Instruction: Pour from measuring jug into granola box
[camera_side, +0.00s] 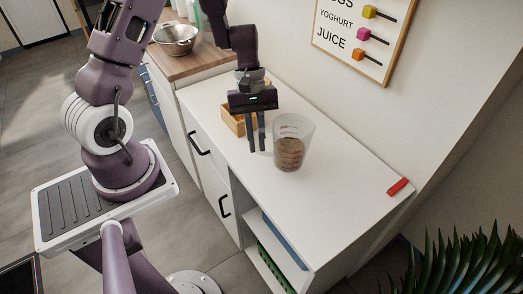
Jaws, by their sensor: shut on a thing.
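The measuring jug (291,146) is clear, with red markings and brown contents in its lower part. It looks upright, on or just above the white counter; I cannot tell which. My gripper (257,147) points down at the jug's left side, shut on it, seemingly at the handle, which is hard to make out. A light wooden box (233,123), the only box I see on the counter, stands behind and left of my gripper. The gripper partly hides it, and its inside cannot be seen.
The white counter (330,190) is clear in front and to the right, apart from a small red object (397,187) near the right end. A metal colander (176,38) stands on the wooden worktop at the back left. A wall with a framed board (352,35) rises behind.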

